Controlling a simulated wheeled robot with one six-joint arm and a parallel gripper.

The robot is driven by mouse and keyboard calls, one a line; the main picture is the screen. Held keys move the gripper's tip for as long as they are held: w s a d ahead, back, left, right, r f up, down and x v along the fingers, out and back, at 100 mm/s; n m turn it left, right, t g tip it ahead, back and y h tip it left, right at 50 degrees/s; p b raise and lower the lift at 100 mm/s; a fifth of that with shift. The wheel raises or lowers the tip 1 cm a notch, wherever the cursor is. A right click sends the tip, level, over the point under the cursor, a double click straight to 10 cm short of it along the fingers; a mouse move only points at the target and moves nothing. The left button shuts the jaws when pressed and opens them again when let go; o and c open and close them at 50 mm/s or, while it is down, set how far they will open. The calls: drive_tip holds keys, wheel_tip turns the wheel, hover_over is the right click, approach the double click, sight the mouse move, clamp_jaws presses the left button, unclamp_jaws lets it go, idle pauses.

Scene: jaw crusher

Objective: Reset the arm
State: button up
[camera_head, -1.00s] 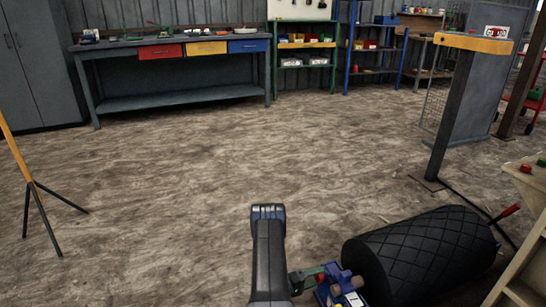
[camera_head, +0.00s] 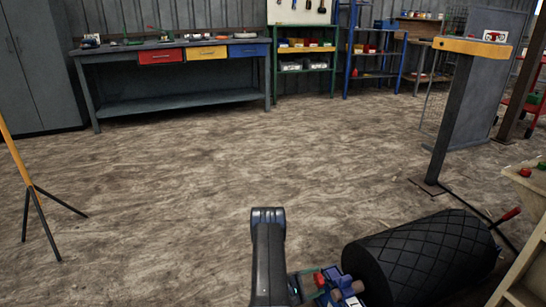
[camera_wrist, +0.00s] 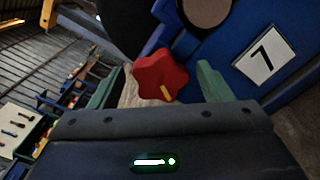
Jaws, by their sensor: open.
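My arm (camera_head: 268,250) rises at the bottom middle of the head view, a dark upright link with a rounded top. In the wrist view my gripper (camera_wrist: 158,86) shows as a dark housing with a lit display and two greenish fingers, apart from each other. A red star-shaped knob (camera_wrist: 160,75) appears between the fingers with nothing visibly clamped. I cannot tell the distance to it. Behind it is a blue machine body (camera_wrist: 225,50) with a white plate marked 7 (camera_wrist: 266,54). In the head view the gripper itself is mostly hidden beside the arm.
A black ridged drum (camera_head: 420,260) lies right of my arm, with a wooden table (camera_head: 530,185) beyond it. A dark post with a yellow top (camera_head: 473,46) stands behind. A tripod (camera_head: 35,195) is at left, a workbench (camera_head: 170,100) at the back. The middle floor is clear.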

drive_tip(key=n, duration=0.4)
drive_tip(key=shift+n, duration=0.4)
drive_tip(key=shift+r, duration=0.1)
